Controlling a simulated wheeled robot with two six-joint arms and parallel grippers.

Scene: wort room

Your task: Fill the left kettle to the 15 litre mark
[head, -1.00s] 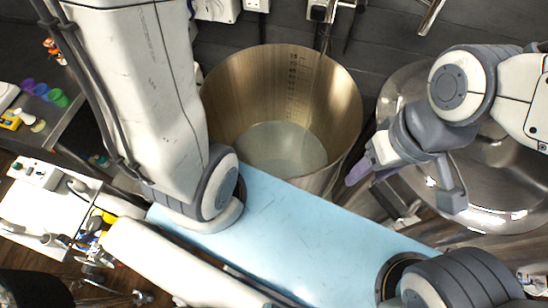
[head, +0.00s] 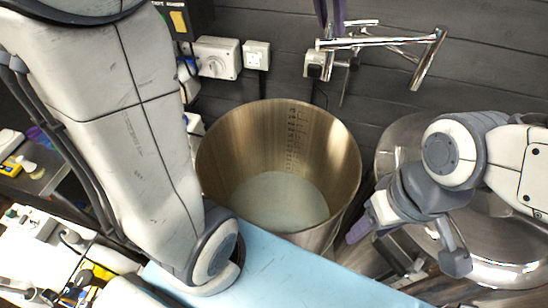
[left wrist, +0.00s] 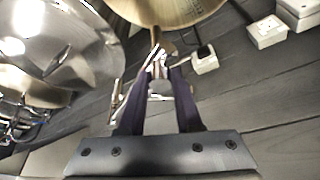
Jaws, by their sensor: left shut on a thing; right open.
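The left kettle (head: 220,150) is a tall, open, brassy metal pot in the middle of the head view. Dark level marks (head: 291,130) run down its inner back wall; I cannot read the figures. Pale water (head: 280,203) lies low in it. A chrome tap (head: 385,42) is on the wall behind, its spout pointing down to the kettle's upper right. My left gripper (head: 330,25) is shut on the tap at its left part; its dark purple fingers also show in the left wrist view (left wrist: 160,75). My right gripper (head: 405,245) is open and empty, right of the kettle.
A second shiny kettle (head: 500,250) stands at the right, partly behind my right arm. Sockets and a switch box (head: 216,58) are on the dark plank wall. A light blue surface (head: 300,280) lies in front of the left kettle. A side bench (head: 40,170) is at the left.

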